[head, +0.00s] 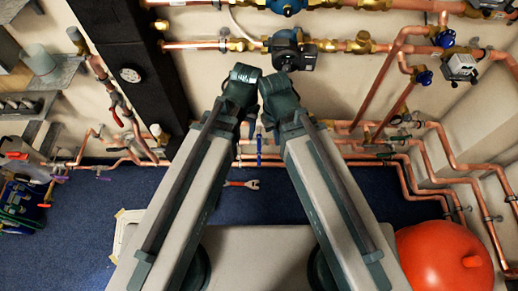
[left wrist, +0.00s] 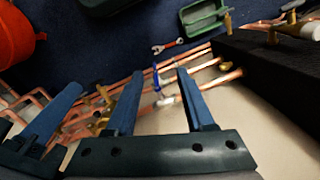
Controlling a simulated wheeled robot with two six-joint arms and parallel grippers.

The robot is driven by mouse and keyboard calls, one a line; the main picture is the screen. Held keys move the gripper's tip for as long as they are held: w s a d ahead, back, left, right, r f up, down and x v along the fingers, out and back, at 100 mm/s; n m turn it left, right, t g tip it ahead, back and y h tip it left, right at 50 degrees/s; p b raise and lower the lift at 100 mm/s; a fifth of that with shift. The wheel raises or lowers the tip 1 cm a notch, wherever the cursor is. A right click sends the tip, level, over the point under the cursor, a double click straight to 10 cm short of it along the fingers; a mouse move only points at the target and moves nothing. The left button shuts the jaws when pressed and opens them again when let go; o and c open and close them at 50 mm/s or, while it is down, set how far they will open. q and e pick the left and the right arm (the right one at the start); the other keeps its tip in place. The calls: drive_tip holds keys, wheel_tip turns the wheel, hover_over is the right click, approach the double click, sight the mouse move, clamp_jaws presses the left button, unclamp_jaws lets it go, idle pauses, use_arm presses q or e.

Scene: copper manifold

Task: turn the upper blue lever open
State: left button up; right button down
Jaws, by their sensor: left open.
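A slim blue lever (head: 259,146) stands upright against the copper pipes, in the gap between my two arms in the head view. In the left wrist view the blue lever (left wrist: 156,78) shows between the two blue fingers of my left gripper (left wrist: 159,72), beyond their tips. The left gripper is open and empty, with no visible contact with the lever. A blue finger of my right gripper (left wrist: 55,112) shows at the left of that view; its jaw opening is unclear. My forearms hide part of the pipework in the head view. I cannot tell a second blue lever apart.
Copper pipes (head: 360,155) run across the low wall. A pump (head: 291,50) sits above my wrists. A black column (head: 135,70) stands left, a red-orange ball-like vessel (head: 440,262) lower right. A wrench (head: 240,184) and a green tray (left wrist: 203,17) lie on the blue floor.

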use_arm(q)
drive_tip(key=n+h+b, duration=0.1)
drive_tip(key=b, duration=1.7)
hover_over(259, 146)
wheel_tip(259, 146, down, 19)
drive_tip(key=shift+w+f, duration=0.35)
drive_tip(key=shift+w, duration=0.15)
drive_tip(key=shift+b, duration=0.3)
wheel_tip(259, 146, down, 14)
drive_tip(key=b, duration=1.3)
drive_tip(key=shift+r+b, duration=0.1)
drive_tip(key=shift+b, duration=0.25)
clamp_jaws()
